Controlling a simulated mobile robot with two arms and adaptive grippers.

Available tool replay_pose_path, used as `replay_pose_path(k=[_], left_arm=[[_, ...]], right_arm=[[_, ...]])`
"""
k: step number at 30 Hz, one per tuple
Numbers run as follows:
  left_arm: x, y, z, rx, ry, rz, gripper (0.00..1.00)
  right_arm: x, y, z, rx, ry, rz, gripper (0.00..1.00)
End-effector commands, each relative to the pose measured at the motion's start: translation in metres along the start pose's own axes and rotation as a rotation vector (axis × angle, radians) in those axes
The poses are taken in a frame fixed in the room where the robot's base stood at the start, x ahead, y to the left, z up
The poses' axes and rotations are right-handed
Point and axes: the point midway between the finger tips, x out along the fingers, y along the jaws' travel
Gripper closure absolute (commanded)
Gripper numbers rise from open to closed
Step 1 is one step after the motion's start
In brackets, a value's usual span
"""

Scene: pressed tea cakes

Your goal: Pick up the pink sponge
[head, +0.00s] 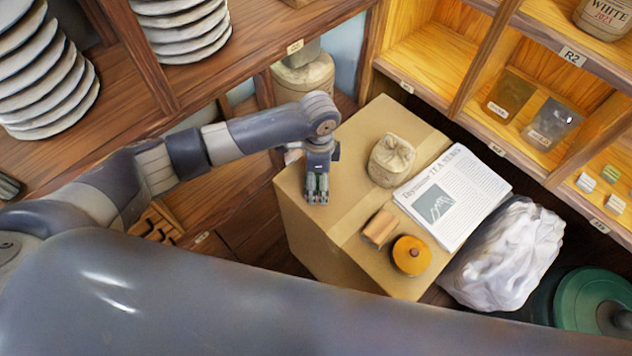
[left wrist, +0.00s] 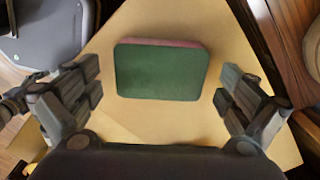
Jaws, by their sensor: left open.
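The sponge (left wrist: 161,70) lies on the cardboard box (left wrist: 125,130) in the left wrist view. Its upper face is dark green and a pink layer shows along its far edge. My left gripper (left wrist: 160,92) is open, with one finger on each side of the sponge and a gap to both. In the head view my left gripper (head: 317,197) points down over the left part of the box (head: 330,225). There the sponge is mostly hidden by the fingers. My right gripper is not in view.
A white plastic bag (head: 505,255) is right of the box. Wooden shelves (head: 430,60) stand behind.

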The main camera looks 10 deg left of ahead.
Motion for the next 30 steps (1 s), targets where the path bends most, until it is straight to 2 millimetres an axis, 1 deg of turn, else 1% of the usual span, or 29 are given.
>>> replay_pose_path(k=[1,3,5,10,11,14,15,23,30], left_arm=[[-0.001,0.0,0.0,0.0,0.0,0.0,0.02],[0.0,0.0,0.0,0.0,0.0,0.0,0.11],[0.0,0.0,0.0,0.0,0.0,0.0,0.16],[0.0,0.0,0.0,0.0,0.0,0.0,0.32],[0.0,0.0,0.0,0.0,0.0,0.0,0.33],[0.0,0.0,0.0,0.0,0.0,0.0,0.33],[0.0,0.0,0.0,0.0,0.0,0.0,0.35],[-0.001,0.0,0.0,0.0,-0.001,0.0,0.35],[-0.012,0.0,0.0,0.0,-0.001,0.001,0.35]], right_arm=[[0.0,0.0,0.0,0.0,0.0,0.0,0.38],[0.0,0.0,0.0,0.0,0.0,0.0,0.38],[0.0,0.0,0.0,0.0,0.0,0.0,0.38],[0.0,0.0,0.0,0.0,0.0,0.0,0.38],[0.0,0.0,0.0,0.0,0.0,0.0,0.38],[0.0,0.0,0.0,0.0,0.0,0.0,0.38],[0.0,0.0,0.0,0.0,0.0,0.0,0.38],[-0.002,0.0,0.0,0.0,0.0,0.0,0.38],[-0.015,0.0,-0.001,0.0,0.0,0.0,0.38]])
